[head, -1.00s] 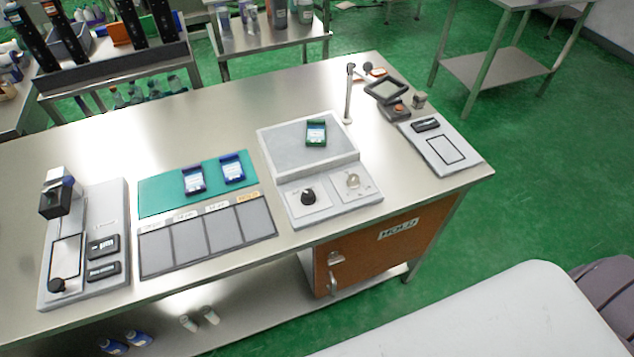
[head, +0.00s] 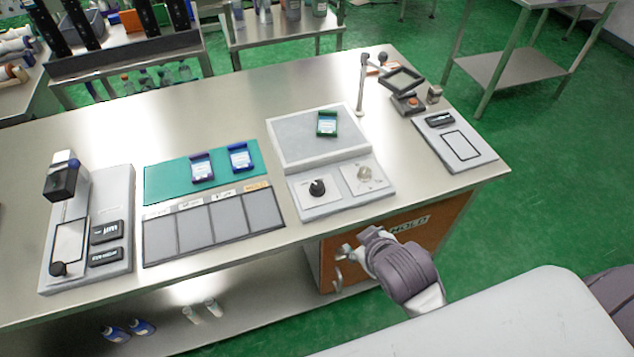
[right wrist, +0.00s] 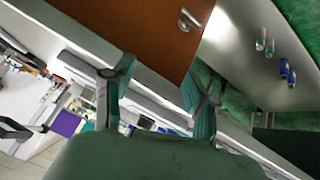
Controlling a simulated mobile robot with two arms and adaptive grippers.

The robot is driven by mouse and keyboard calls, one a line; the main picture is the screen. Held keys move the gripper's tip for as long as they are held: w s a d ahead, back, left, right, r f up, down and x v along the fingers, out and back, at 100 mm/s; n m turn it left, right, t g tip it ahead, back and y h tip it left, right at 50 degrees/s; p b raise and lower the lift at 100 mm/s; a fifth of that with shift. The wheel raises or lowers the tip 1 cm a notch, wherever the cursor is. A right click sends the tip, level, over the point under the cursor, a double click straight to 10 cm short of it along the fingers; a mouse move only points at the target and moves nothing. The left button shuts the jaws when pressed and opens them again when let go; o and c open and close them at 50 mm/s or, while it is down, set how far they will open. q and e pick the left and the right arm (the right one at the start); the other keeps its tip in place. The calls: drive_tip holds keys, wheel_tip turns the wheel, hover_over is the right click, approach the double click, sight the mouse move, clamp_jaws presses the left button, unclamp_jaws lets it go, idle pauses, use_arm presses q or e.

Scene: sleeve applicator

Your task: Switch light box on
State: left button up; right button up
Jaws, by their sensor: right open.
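The light box is most likely the grey unit (head: 287,143) in the middle of the table. It has a flat pale top panel and a lower front step with a black knob (head: 317,187) and a pale round control (head: 364,174). A green-framed card (head: 327,123) lies on its panel. My right gripper (head: 347,250) is in front of the table, below the unit's front edge and apart from it. In the right wrist view the right gripper (right wrist: 157,85) is open and empty, with an orange-brown door (right wrist: 150,30) beyond it. My left gripper is not in view.
Two blue-framed cards (head: 240,158) lie on a teal mat above a row of dark grey squares (head: 195,228). A grey device (head: 120,180) stands at left. A stand (head: 361,82) and a small panel (head: 455,140) are at right. The orange cabinet door (head: 425,240) has a handle.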

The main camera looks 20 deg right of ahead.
drive_tip(key=w+a+r+n+t+y, duration=0.25)
drive_tip(key=w+r+n+t, duration=0.2)
drive_tip(key=r, duration=0.45)
drive_tip(key=w+a+r+n+t+y, duration=0.1)
drive_tip(key=w+a+r+n+t, duration=0.3)
drive_tip(key=r, duration=0.4)
drive_tip(key=w+a+r+n+t+y, duration=0.2)
drive_tip(key=w+a+r+n+t, duration=0.15)
drive_tip(key=w+r, duration=0.4)
drive_tip(key=s+a+r+n+y, duration=0.2)
drive_tip(key=a+r+n+y, duration=0.2)
drive_tip(key=r+n+y, duration=0.3)
drive_tip(key=s+a+r+n+g+y, duration=0.3)
drive_tip(key=s+a+n+g+y, duration=0.2)
drive_tip(key=a+n+g+y, duration=0.9)
drive_tip(key=n+g+h, duration=0.6)
drive_tip(key=n+h, duration=1.3)
drive_tip(key=h, duration=0.7)
hover_over(317, 184)
wheel_tip(317, 184, down, 16)
drive_tip(key=f, duration=0.1)
wheel_tip(317, 184, down, 13)
drive_tip(key=p, duration=0.3)
drive_tip(key=shift+r, duration=0.2)
